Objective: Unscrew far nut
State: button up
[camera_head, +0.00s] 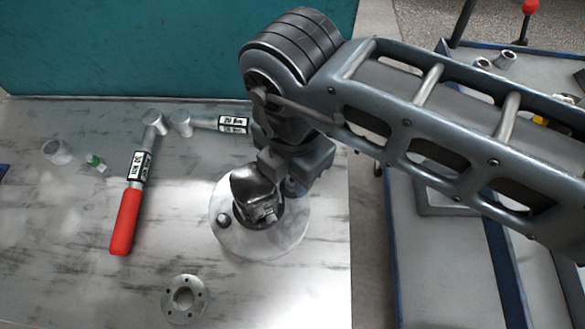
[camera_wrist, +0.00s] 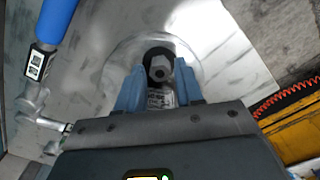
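The hydraulic motor (camera_head: 257,190), dark metal, stands on a round pale base plate (camera_head: 285,238) on the workbench. My gripper (camera_wrist: 160,78) is over it, with its two blue-grey fingers apart. In the wrist view a hexagonal grey nut (camera_wrist: 159,68) on a dark round part shows between the fingertips; I cannot tell its depth or whether the fingers touch it. My arm hides the motor's far side in that view.
A red-handled wrench (camera_head: 126,220) lies left of the motor. A second wrench (camera_head: 205,122) lies behind, with a blue handle (camera_wrist: 55,18). A loose flange ring (camera_head: 185,299) lies in front; a small metal cup (camera_head: 57,151) is far left. A side bench (camera_head: 430,260) stands right.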

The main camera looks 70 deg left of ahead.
jog(key=m+p, duration=0.1)
jog(key=m, duration=0.4)
jog(key=shift+r, duration=0.1)
jog(key=m+p, duration=0.1)
jog(key=m, duration=0.3)
jog(key=shift+m, duration=0.3)
jog(key=shift+c, duration=0.5)
grip_shut()
jog(key=n+b, duration=0.2)
jog(key=n, duration=0.2)
jog(key=shift+f, duration=0.2)
jog(key=shift+r+n, duration=0.15)
jog(key=shift+n, duration=0.85)
jog(key=shift+b, duration=0.3)
